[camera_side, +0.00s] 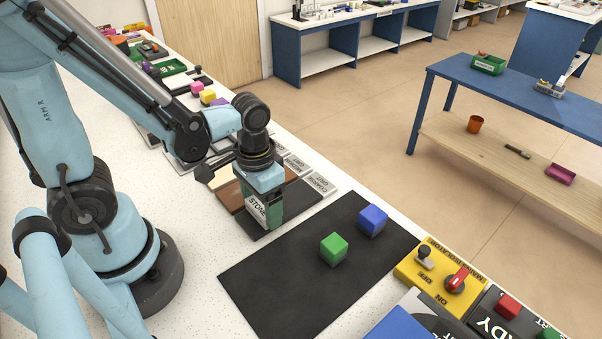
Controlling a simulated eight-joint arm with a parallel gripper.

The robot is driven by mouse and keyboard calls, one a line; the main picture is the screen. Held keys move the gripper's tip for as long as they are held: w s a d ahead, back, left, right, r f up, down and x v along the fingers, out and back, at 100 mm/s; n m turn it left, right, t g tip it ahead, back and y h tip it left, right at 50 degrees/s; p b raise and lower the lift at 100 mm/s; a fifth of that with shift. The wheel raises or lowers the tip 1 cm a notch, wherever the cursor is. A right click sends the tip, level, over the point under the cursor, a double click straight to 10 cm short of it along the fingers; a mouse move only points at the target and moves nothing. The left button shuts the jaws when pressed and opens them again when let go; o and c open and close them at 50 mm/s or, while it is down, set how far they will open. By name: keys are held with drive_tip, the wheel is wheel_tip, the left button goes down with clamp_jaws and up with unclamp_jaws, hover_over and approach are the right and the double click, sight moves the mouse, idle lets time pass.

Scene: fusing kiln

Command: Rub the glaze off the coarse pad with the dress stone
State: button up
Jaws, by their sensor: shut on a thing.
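My gripper (264,192) points down and is shut on the dress stone (258,212), a green block with a white label reading STONE. The stone is upright over the dark grey coarse pad (296,194), beside a COARSE GRIT label (320,184). Its lower end is at or just above the pad; I cannot tell whether they touch. The stone and gripper hide part of the pad. Any glaze on it is too small to make out.
A brown pad (230,197) and a cream pad (220,178) lie to the left. A black mat (270,290) in front holds a green cube (333,249) and a blue cube (372,220). A yellow isolator panel (432,284) with a red switch stands at right.

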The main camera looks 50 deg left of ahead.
sight(300, 193)
drive_tip(key=shift+s, duration=0.6)
drive_tip(key=shift+w, duration=5.25)
drive_tip(key=shift+s, duration=5.25)
drive_tip(key=shift+w, duration=5.25)
wheel_tip(300, 193, up, 7)
